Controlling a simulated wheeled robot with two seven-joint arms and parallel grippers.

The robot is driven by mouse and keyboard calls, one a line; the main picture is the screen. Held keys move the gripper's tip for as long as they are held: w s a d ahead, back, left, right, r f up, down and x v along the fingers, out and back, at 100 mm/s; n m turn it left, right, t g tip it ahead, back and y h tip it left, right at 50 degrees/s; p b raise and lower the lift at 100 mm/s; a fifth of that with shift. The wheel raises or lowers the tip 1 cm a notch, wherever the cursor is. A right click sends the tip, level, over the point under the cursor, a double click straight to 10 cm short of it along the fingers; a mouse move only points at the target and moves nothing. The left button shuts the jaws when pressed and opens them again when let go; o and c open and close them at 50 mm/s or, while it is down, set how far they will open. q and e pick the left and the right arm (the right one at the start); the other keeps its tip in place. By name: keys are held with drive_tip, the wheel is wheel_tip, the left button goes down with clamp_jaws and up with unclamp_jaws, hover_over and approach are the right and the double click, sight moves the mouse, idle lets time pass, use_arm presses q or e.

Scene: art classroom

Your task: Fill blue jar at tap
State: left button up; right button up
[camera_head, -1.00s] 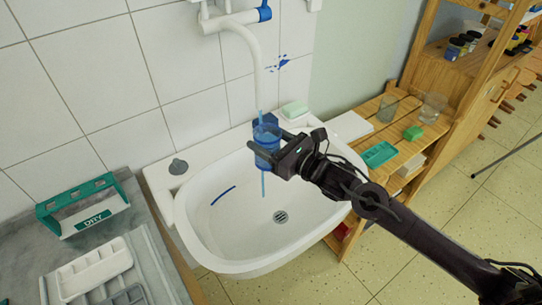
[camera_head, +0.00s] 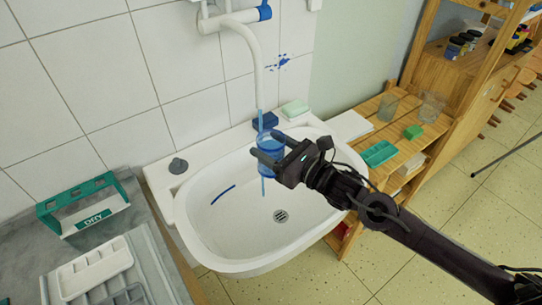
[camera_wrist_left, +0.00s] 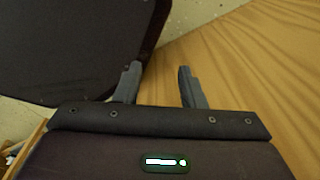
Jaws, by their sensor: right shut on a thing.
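The translucent blue jar (camera_head: 267,157) is over the back part of the white sink (camera_head: 237,247). My right gripper (camera_head: 267,151) is shut on it from the right; its fingers hide part of the jar. The white tap (camera_head: 256,52) curves down above it, and a thin blue water stream (camera_head: 260,121) falls from the spout to the jar. A blue streak shows below the jar; I cannot tell whether this is overflow or water passing by. The level inside is unclear. My left gripper (camera_wrist_left: 160,85) is open and empty in the left wrist view.
A green rack marked DRY (camera_head: 90,219) and a white tray (camera_head: 95,270) stand on the left counter. A wooden shelf (camera_head: 400,150) with glasses stands at right.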

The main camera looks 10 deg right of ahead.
drive_tip(key=shift+s, duration=0.1)
drive_tip(key=s, duration=0.6)
drive_tip(key=shift+s+d, duration=0.4)
drive_tip(key=shift+d, duration=0.05)
drive_tip(key=shift+r, duration=0.15)
